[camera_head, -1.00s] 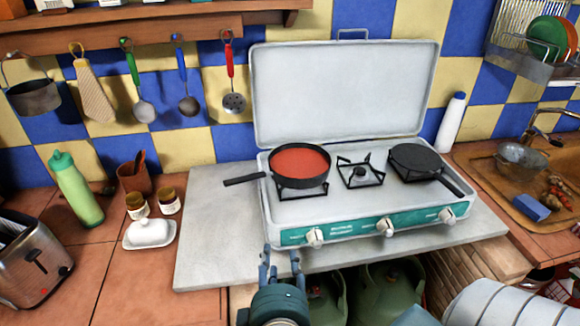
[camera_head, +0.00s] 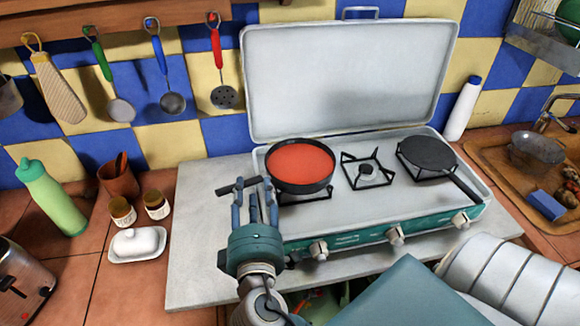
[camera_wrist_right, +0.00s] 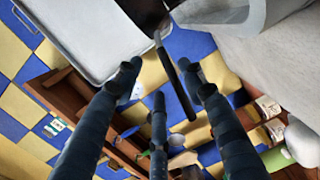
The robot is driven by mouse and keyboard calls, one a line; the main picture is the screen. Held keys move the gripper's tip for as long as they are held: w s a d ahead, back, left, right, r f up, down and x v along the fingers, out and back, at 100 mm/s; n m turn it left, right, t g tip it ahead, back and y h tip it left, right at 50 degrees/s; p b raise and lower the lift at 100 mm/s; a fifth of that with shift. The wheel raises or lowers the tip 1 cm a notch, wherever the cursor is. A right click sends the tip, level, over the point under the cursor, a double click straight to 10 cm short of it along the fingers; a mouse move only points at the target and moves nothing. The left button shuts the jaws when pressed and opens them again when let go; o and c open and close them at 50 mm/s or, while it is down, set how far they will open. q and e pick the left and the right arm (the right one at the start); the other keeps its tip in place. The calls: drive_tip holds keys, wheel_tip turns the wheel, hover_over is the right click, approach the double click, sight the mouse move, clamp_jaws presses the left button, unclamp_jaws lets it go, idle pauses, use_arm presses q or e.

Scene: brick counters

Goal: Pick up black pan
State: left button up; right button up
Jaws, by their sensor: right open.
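A black pan (camera_head: 302,188) with red contents sits on the left burner of the camping stove. Its dark handle (camera_head: 222,190) points left. My right gripper (camera_head: 253,186) is open, and its fingertips overlap the handle in the head view. In the right wrist view, the handle (camera_wrist_right: 180,88) runs between the spread fingers of the gripper (camera_wrist_right: 162,92); I cannot tell whether they touch it. A second, flat black pan (camera_head: 427,152) sits on the right burner, its handle pointing to the lower right. My left gripper is not in view.
The stove (camera_head: 345,215) has its pale lid (camera_head: 345,80) raised behind the pans. Its middle burner (camera_head: 367,172) is empty. A butter dish (camera_head: 137,243), small jars and a green bottle (camera_head: 52,198) stand at left. Utensils hang above.

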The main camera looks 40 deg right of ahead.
sight(253, 179)
drive_tip(key=p+x, duration=0.2)
drive_tip(key=x, duration=0.3)
drive_tip(key=shift+w+f, duration=0.1)
drive_tip(key=shift+f, duration=0.1)
drive_tip(key=shift+w+d+f, duration=0.15)
drive_tip(key=shift+w+f, duration=0.05)
drive_tip(key=shift+c, duration=1)
drive_tip(key=c, duration=0.8)
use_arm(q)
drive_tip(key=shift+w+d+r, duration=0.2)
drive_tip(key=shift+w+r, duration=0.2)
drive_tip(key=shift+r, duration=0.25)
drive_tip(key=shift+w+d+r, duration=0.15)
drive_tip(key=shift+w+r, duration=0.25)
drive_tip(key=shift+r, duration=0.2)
use_arm(e)
drive_tip(key=shift+r, duration=0.15)
clamp_jaws()
